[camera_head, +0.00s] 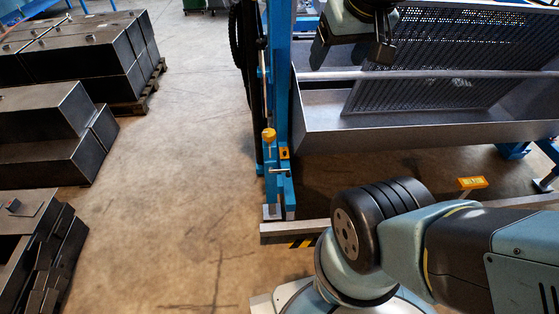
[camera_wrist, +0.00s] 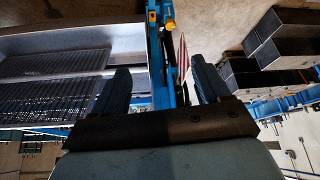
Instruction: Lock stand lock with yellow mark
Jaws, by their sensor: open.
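The blue stand (camera_head: 281,75) rises beside the left end of the metal sieve trough. Low on it is a lock with a yellow-orange knob (camera_head: 269,135), and a small orange mark (camera_head: 285,153) sits just to its right. In the wrist view the blue stand (camera_wrist: 157,50) runs between my fingers, and a yellow part (camera_wrist: 170,23) shows near its top. My gripper (camera_head: 350,55) is open and empty above the left end of the trough, higher than the lock and apart from it. It also shows in the wrist view (camera_wrist: 160,66). Whether the lock is engaged cannot be told.
The sieve trough (camera_head: 430,131) with a perforated plate (camera_head: 440,60) fills the upper right. Stacked dark metal boxes (camera_head: 75,72) stand on the left. Open concrete floor (camera_head: 190,150) lies between. A yellow label (camera_head: 472,183) sits on the low frame at right.

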